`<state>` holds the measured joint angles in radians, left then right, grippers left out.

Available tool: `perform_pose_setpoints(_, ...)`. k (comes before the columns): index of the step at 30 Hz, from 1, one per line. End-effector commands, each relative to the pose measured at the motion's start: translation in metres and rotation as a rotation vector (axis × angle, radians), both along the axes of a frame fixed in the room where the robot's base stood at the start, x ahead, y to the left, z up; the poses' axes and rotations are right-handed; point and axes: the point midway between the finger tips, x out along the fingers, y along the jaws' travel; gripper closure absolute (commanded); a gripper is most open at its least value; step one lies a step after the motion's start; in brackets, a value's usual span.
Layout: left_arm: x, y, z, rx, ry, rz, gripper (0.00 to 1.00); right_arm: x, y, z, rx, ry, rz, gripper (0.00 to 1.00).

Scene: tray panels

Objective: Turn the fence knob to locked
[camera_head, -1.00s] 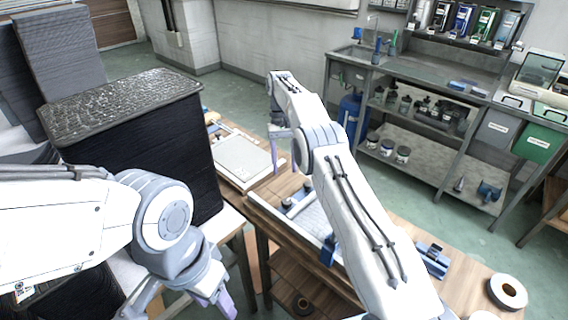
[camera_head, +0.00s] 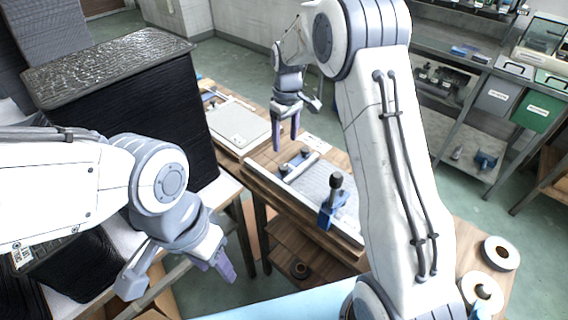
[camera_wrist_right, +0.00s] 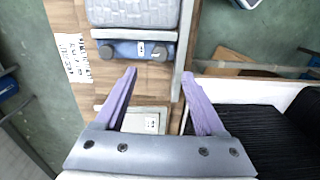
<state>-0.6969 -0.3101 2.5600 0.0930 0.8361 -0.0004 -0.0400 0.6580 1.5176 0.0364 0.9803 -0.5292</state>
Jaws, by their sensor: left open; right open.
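A flat jig (camera_head: 325,190) with a pale ribbed plate lies on the wooden bench. Across its far end runs a blue and grey fence (camera_wrist_right: 139,50) with a dark round knob (camera_wrist_right: 107,53) near one end and another dark knob (camera_wrist_right: 169,51) near the other. Small white labels sit between them, too small to read; I cannot tell the knob setting. My right gripper (camera_head: 286,146) is open and empty, pointing down beside the fence end; its fingers (camera_wrist_right: 159,75) are apart from both knobs. My left gripper (camera_head: 222,272) is open and empty, low at the left, away from the jig.
A blue clamp with an upright black handle (camera_head: 335,184) stands at the jig's near side. A pale panel tray (camera_head: 238,124) lies beyond the jig. A tall black stack (camera_head: 130,130) stands left. Tape rolls (camera_head: 501,253) lie at the right.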

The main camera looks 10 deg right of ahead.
Motion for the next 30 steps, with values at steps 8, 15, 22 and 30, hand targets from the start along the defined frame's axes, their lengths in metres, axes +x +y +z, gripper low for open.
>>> perform_pose_setpoints(8,0.000,0.000,0.006,0.000,0.000,0.000,0.50,-0.002,0.001,-0.046,0.000,0.008,-0.002,0.28)
perform_pose_setpoints(15,0.000,0.000,0.010,0.000,0.000,0.000,0.50,-0.003,0.003,-0.085,0.001,0.006,-0.002,0.28)
perform_pose_setpoints(22,0.000,0.000,0.011,0.000,0.000,0.000,0.50,-0.002,0.003,-0.100,0.000,0.004,-0.002,0.28)
perform_pose_setpoints(30,0.000,0.000,0.011,0.000,0.000,0.000,0.50,-0.002,0.003,-0.100,0.001,0.003,-0.003,0.40)
